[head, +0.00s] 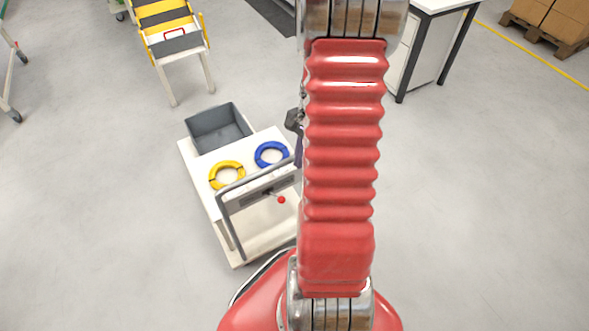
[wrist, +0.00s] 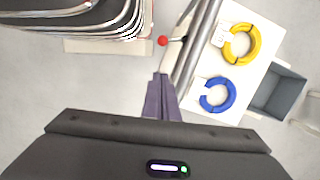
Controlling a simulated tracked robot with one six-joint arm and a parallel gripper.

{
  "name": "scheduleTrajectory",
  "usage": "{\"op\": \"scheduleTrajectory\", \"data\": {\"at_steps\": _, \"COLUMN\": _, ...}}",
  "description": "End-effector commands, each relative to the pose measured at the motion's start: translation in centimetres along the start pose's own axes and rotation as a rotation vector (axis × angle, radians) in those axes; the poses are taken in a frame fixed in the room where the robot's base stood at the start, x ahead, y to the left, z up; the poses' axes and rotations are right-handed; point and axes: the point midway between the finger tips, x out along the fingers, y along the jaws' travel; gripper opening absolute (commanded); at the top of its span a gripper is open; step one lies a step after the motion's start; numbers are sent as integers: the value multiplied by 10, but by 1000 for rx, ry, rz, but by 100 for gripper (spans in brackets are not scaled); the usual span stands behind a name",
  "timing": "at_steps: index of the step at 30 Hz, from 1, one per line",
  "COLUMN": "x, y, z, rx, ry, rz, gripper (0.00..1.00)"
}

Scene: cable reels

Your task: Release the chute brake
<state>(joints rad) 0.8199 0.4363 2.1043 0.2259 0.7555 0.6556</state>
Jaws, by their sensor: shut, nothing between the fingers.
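A lever with a red ball knob (head: 281,200) sticks out from the handle end of a white cart (head: 190,163). In the wrist view the red knob (wrist: 162,41) lies beyond my fingertips and apart from them. My gripper (wrist: 162,78) is shut and empty, close to the cart's grey handle bar; I cannot tell whether it touches. In the head view my arm hides most of the gripper. A chute (head: 168,22) with yellow and dark slats and a red bar stands at upper left. No label shows which part is the brake.
The cart carries a yellow cable ring (head: 227,175), a blue cable ring (head: 271,154) and a grey bin (head: 218,128). A white-topped bench (head: 428,50) stands behind at right, and boxes on a pallet (head: 547,35) are at far right. Open floor surrounds the cart.

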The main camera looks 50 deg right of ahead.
Motion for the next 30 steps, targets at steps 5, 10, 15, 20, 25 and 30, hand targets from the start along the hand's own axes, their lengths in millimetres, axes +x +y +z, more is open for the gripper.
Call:
{"op": "scheduleTrajectory", "data": {"at_steps": 5, "x": 23, "y": 1, "z": 1, "rx": 0, "ry": -3, "rz": 3, "gripper": 0}}
{"op": "scheduleTrajectory", "data": {"at_steps": 10, "x": 47, "y": 1, "z": 1, "rx": 0, "ry": -2, "rz": 3, "gripper": 0}}
{"op": "scheduleTrajectory", "data": {"at_steps": 15, "x": 70, "y": 1, "z": 1, "rx": -1, "ry": -2, "rz": 4, "gripper": 0}}
{"op": "scheduleTrajectory", "data": {"at_steps": 20, "x": 91, "y": 1, "z": 1, "rx": 0, "ry": -2, "rz": 2, "gripper": 0}}
{"op": "scheduleTrajectory", "data": {"at_steps": 25, "x": 108, "y": 1, "z": 17, "rx": -3, "ry": -1, "rz": 3, "gripper": 0}}
{"op": "scheduleTrajectory", "data": {"at_steps": 30, "x": 118, "y": 0, "z": 27, "rx": -2, "ry": 0, "rz": 1, "gripper": 0}}
